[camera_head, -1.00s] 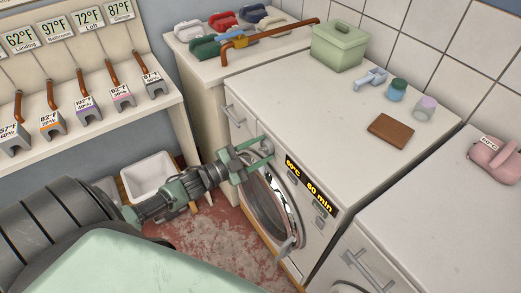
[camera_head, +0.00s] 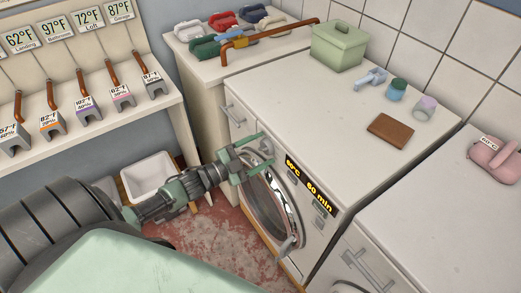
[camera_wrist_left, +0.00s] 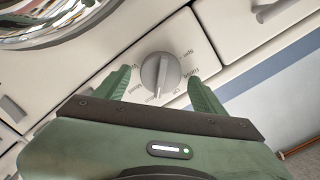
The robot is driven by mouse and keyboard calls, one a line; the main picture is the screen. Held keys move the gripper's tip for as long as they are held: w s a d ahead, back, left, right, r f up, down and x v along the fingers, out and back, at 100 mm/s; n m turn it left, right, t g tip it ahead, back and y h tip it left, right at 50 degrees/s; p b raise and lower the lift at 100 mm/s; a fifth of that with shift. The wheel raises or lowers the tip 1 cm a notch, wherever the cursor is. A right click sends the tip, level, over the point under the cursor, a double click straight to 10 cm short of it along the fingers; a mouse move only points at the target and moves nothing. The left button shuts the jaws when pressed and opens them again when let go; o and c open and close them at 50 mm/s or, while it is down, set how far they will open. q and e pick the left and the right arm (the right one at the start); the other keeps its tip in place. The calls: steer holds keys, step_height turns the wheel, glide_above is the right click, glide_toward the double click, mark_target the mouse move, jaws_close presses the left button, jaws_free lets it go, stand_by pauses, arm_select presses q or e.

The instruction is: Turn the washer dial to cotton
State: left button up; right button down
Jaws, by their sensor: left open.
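The washer (camera_head: 285,215) has a round glass door (camera_head: 268,205) and a black display (camera_head: 311,184) reading 60°C and 60 min. Its grey round dial (camera_wrist_left: 160,73) has a raised ridge and small printed labels around it, partly hidden and hard to read. My left gripper (camera_wrist_left: 162,84) is open. Its two green fingers stand on either side of the dial with visible gaps. In the head view, my left gripper (camera_head: 264,153) is at the washer's upper front, left of the display, where the dial (camera_head: 267,147) partly shows. My right gripper is not in view.
A green lidded box (camera_head: 338,47), small cups (camera_head: 397,89) and a brown block (camera_head: 390,130) sit on the washer top. A second machine (camera_head: 435,215) stands at the right. A white basin (camera_head: 149,176) is left of the washer, near my left arm.

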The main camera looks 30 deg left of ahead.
arm_select(q)
steer(key=b+v, duration=0.1)
steer(key=v, duration=0.6)
steer(key=shift+s, duration=0.35)
steer(key=shift+a, duration=0.15)
